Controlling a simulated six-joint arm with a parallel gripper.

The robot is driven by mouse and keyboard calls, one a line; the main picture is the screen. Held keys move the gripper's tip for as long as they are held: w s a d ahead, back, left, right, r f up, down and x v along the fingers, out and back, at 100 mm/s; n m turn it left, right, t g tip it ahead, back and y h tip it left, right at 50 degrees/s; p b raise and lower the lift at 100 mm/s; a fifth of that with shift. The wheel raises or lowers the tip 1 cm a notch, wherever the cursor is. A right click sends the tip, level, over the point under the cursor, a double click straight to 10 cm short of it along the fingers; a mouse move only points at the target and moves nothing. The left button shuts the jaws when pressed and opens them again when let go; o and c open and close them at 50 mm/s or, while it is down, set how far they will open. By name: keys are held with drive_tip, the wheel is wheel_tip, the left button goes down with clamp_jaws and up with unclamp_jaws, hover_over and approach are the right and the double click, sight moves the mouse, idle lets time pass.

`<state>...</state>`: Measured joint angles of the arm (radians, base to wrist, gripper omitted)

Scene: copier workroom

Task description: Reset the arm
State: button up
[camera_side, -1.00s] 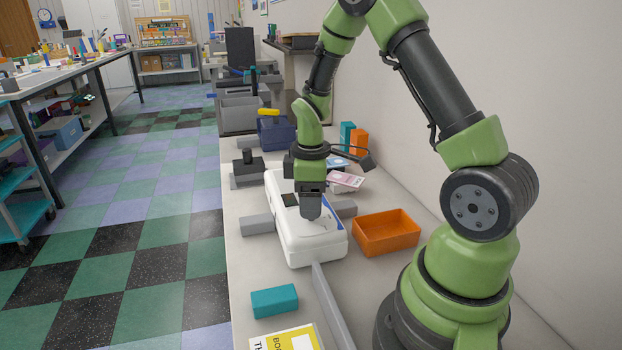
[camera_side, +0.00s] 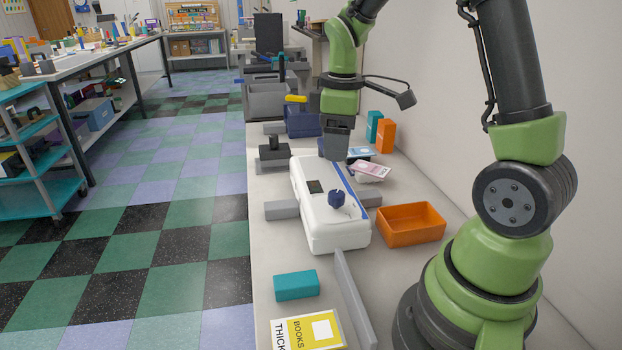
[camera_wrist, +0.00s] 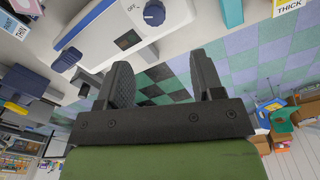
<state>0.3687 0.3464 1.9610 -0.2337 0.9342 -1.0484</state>
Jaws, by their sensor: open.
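My gripper (camera_side: 335,152) is raised in the air above the far end of a white machine (camera_side: 336,237), apart from it and empty. In the wrist view its two dark fingers (camera_wrist: 165,82) stand well apart with nothing between them. The machine has a blue stripe, a small dark display (camera_side: 316,187) and a dark blue knob (camera_side: 336,199). In the wrist view the knob (camera_wrist: 154,12) shows beside an "OFF" marking.
An orange open tray (camera_side: 410,238) stands right of the machine. A teal block (camera_side: 296,286), a grey bar (camera_side: 354,300) and a yellow-white card (camera_side: 308,331) lie in front. Banded stacks (camera_side: 372,172) and small teal and orange boxes (camera_side: 386,136) stand behind it, near the wall.

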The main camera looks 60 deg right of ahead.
drive_tip(key=s+a+r+m+t+y, duration=0.2)
drive_tip(key=s+a+r+m+t, duration=0.4)
drive_tip(key=s+a+r, duration=0.5)
drive_tip(key=shift+s+a+m+t, duration=0.5)
drive_tip(key=shift+a+m, duration=0.35)
drive_tip(key=shift+m, duration=0.55)
